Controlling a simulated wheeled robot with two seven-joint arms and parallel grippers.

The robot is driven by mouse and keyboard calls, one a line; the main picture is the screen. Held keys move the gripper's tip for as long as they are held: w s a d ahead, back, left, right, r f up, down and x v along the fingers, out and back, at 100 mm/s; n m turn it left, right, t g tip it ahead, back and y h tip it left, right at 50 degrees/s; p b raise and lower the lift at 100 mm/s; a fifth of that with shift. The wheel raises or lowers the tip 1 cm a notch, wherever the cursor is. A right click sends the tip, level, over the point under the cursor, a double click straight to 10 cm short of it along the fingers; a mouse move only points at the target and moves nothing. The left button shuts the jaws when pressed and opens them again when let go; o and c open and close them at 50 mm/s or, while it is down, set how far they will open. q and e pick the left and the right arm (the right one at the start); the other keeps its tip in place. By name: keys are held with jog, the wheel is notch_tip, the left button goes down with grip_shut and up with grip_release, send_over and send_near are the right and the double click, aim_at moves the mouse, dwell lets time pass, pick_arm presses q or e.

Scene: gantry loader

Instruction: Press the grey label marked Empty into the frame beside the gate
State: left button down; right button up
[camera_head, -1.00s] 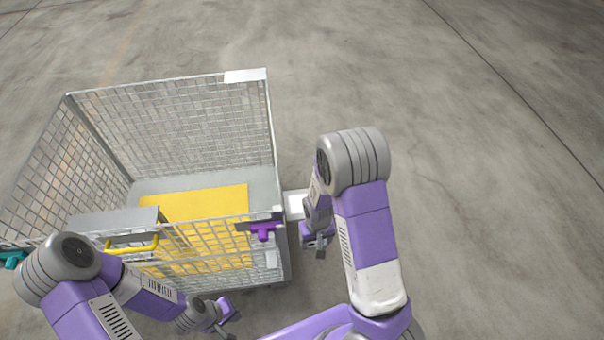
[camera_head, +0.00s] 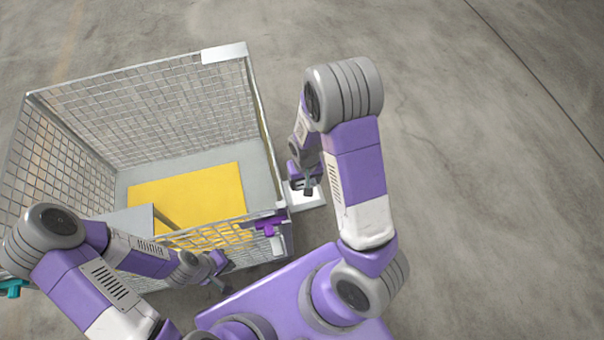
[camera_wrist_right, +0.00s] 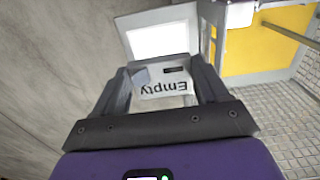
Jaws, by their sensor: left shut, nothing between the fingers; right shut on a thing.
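The grey label marked Empty (camera_wrist_right: 165,86) is between the fingers of my right gripper (camera_wrist_right: 168,90) in the right wrist view, its lettering upside down there. That gripper is shut on it. In the head view my right gripper (camera_head: 307,189) is over a white plate beside the cage's right side; I cannot make out the label there. A small pale rectangle (camera_head: 277,246) on the cage front near its right corner may be the frame. The purple latch (camera_head: 268,224) of the gate is just above it. My left gripper (camera_head: 223,276) is shut and empty in front of the cage.
The white plate (camera_head: 307,195) juts out right of the cage and also shows in the right wrist view (camera_wrist_right: 158,42). The mesh cage (camera_head: 221,53) has a yellow sheet (camera_head: 190,195) on its floor. A teal latch (camera_head: 12,289) is at far left. Floor to the right is clear.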

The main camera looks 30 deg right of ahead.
jog(key=shift+s+f+b, duration=0.2)
jog(key=shift+f+b, duration=0.35)
jog(key=shift+f, duration=0.15)
notch_tip(320, 180, down, 5)
jog(key=b, duration=0.4)
jog(key=shift+w+f, duration=0.1)
jog(key=shift+f, duration=0.1)
jog(key=shift+f, duration=0.1)
dwell(0.9)
jog(key=shift+f+b, duration=0.25)
jog(key=shift+b, duration=0.2)
jog(key=o, duration=1.1)
jog(key=shift+c, duration=0.2)
jog(key=shift+r, duration=0.1)
jog(key=shift+r+p, duration=3)
jog(key=shift+r, duration=0.45)
